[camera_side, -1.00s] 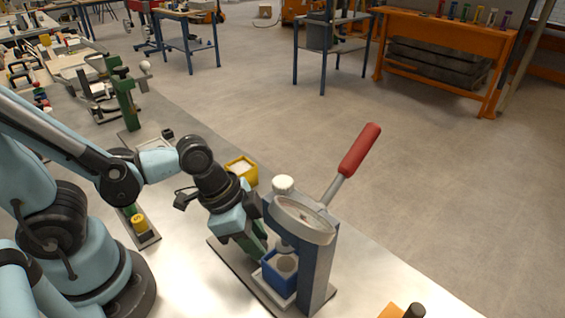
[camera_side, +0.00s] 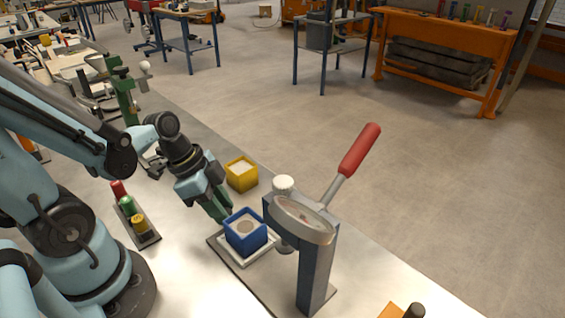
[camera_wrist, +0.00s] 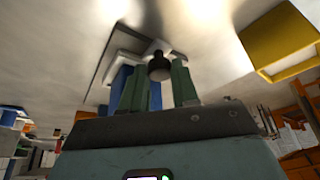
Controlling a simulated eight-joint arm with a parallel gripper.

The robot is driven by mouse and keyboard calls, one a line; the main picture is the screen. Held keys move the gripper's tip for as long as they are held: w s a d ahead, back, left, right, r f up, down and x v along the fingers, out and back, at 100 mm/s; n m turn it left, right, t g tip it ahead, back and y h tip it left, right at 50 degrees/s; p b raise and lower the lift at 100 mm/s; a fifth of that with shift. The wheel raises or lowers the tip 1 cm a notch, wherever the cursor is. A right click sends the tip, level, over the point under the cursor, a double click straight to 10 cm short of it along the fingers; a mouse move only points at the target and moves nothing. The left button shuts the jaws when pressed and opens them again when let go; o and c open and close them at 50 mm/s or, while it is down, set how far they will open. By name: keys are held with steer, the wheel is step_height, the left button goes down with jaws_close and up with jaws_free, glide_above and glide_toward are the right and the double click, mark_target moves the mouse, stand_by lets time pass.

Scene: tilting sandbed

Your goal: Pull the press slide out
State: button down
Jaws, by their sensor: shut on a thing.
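The press (camera_side: 315,270) has a blue-grey frame and a raised lever with a red grip (camera_side: 360,150). Its white slide (camera_side: 262,255) lies on the dark base plate, out to the left of the press head. A blue box (camera_side: 245,240) filled with pale sand sits on the slide, clear of the head. My gripper (camera_side: 222,213) is at the slide's far left side, beside the blue box. In the wrist view, my green fingers (camera_wrist: 159,85) are shut on the slide's black knob (camera_wrist: 159,66). The knob is hidden in the side view.
A yellow box (camera_side: 241,176) of pale sand stands behind my gripper; it also shows in the wrist view (camera_wrist: 280,40). A small rack (camera_side: 150,238) with red, green and yellow pieces stands to the left. Bare bench lies between rack and press.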

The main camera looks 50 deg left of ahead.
steer(key=shift+w+a, duration=0.1)
steer(key=shift+a, duration=0.25)
steer(key=c, duration=1.3)
jaws_free()
steer(key=shift+o, duration=0.9)
steer(key=shift+d, duration=0.1)
steer(key=shift+r, duration=0.1)
steer(key=v, duration=1.2)
steer(key=shift+d, duration=0.15)
